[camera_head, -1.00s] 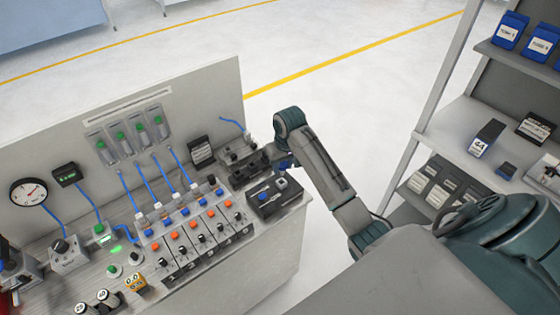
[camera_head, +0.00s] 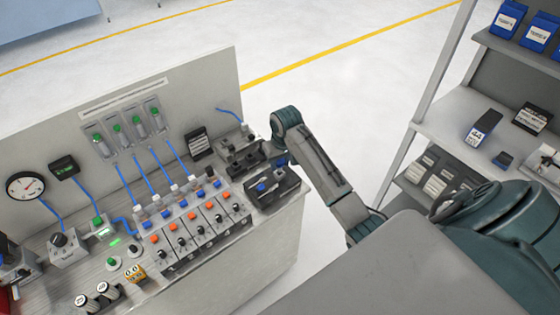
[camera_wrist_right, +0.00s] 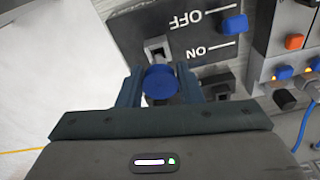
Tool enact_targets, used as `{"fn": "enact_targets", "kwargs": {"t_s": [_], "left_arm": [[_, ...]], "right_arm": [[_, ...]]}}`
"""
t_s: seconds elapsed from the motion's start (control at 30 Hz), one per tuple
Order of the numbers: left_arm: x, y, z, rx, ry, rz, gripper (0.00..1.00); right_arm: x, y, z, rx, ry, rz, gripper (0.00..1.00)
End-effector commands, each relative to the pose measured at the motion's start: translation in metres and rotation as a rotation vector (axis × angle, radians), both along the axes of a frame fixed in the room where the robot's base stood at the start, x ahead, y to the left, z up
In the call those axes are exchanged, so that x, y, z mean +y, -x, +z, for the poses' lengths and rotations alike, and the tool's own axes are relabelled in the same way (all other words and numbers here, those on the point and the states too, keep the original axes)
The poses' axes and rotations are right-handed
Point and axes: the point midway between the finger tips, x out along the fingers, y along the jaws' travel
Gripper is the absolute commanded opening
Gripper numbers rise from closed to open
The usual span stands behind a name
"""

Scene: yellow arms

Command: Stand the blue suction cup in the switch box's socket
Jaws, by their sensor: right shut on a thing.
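The blue suction cup (camera_wrist_right: 160,84) is between the two fingers of my right gripper (camera_wrist_right: 160,90), which is shut on it. In the head view, my right gripper (camera_head: 282,160) is at the back edge of the black switch box (camera_head: 285,190), and the cup cannot be told apart there. In the right wrist view, the switch box (camera_wrist_right: 190,22) carries OFF and ON labels, a grey toggle (camera_wrist_right: 157,48) just beyond the cup and a blue knob (camera_wrist_right: 235,24). I cannot make out the socket clearly. My left gripper is not in view.
A row of valve blocks (camera_head: 195,228) with orange and blue buttons stands left of the switch box. Black fittings (camera_head: 243,155) lie behind it. A shelf rack (camera_head: 455,120) stands to the right. Open floor lies beyond the bench.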

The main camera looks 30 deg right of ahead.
Motion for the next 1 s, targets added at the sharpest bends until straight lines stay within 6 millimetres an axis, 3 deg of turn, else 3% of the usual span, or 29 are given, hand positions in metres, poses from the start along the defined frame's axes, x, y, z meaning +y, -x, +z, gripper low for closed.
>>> {"fn": "enact_targets", "kwargs": {"t_s": [1.0], "left_arm": [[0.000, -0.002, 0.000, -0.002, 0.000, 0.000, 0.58]], "right_arm": [[0.000, 0.000, -0.017, 0.001, 0.000, 0.000, 0.11]]}}
